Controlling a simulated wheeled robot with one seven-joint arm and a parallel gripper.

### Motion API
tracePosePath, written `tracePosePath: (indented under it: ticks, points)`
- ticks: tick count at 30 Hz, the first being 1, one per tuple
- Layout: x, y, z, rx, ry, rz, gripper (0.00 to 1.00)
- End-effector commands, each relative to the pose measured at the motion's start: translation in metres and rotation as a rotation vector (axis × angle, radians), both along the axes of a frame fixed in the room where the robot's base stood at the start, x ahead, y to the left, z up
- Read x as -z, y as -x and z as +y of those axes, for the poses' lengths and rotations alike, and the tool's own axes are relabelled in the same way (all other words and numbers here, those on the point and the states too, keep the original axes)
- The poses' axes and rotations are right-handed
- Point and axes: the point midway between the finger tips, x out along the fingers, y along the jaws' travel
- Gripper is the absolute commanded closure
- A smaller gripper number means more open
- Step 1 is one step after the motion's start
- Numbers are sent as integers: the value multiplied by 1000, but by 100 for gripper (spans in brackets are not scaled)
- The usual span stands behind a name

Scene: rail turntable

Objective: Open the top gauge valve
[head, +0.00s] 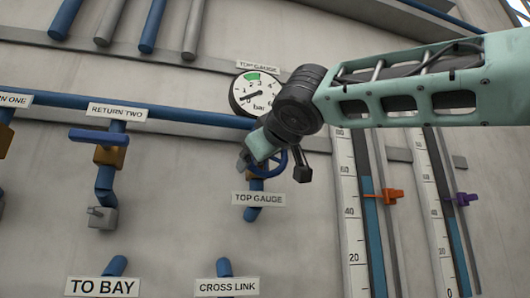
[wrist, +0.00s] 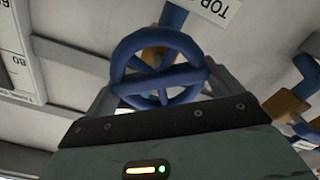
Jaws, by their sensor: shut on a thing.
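The top gauge valve has a blue round handwheel (head: 283,160) on a vertical blue pipe, above a lower "TOP GAUGE" label (head: 258,198). In the wrist view the handwheel (wrist: 160,50) faces me, with a spoke across its middle. My gripper (head: 257,158) is at the handwheel and partly covers it in the head view. In the wrist view my gripper (wrist: 158,98) is shut on the wheel, with a finger at either side of its rim. The round white pressure gauge (head: 252,90) stands above, its black needle at the low left end and a green band at the top.
The "RETURN TWO" valve with a blue lever (head: 98,136) is to the left on the same horizontal blue pipe (head: 185,115). Scaled level tubes (head: 350,210) with an orange marker (head: 384,197) and a purple marker (head: 466,199) stand to the right. Bare wall lies between the valves.

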Motion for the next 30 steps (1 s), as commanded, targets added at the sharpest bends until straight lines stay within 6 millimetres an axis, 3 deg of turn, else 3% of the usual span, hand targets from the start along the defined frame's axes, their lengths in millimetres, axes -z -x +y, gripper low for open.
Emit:
tracePosePath:
  ticks: [18,30]
  points:
    - [3,1,3,-1,532,-153,32]
    - [5,1,4,-1,716,-206,32]
